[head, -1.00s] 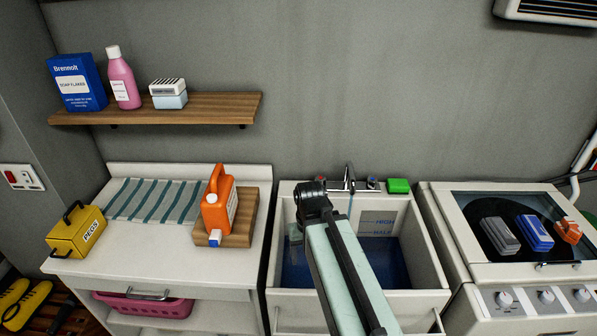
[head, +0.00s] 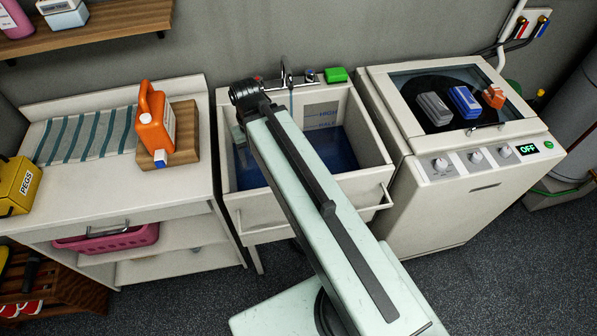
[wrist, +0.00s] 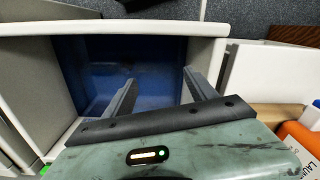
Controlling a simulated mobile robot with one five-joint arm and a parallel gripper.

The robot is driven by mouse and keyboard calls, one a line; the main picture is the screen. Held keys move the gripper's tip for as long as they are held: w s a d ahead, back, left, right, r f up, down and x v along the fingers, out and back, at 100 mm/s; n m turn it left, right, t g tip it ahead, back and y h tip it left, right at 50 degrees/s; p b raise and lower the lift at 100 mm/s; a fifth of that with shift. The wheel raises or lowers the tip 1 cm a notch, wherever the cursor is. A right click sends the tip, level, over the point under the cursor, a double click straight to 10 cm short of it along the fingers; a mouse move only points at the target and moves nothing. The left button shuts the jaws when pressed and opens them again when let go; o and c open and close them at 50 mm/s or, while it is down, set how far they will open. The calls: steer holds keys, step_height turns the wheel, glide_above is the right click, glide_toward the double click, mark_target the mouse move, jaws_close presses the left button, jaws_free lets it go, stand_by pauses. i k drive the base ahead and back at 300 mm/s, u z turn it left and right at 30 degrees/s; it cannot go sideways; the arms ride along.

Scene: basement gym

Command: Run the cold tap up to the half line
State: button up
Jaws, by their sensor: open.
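The cream sink (head: 373,178) has blue water (head: 335,148) in it. HIGH and HALF lines are marked on a plate (head: 321,112) on its back wall. The water's edge there looks close to or just below HALF. The chrome tap (head: 287,70) stands behind the sink, with a red-marked knob (head: 258,79) on its left and a blue-marked knob (head: 309,75) on its right. A thin pale blue streak below the spout looks like running water. My gripper (wrist: 159,76) is open and empty over the sink's left part, mostly hidden by my arm in the head view.
A green block (head: 336,75) sits on the sink's back right rim. The washing machine (head: 440,215) stands close on the right, its display reading OFF. The left counter (head: 110,185) holds an orange bottle (head: 154,118) on a wooden board. A shelf (head: 105,25) hangs above.

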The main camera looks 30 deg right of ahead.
mark_target(310, 73)
steer(key=z, duration=0.4)
steer(key=k, duration=1.15)
steer(key=u, duration=0.1)
steer(key=i, duration=1.65)
steer(key=z, duration=0.55)
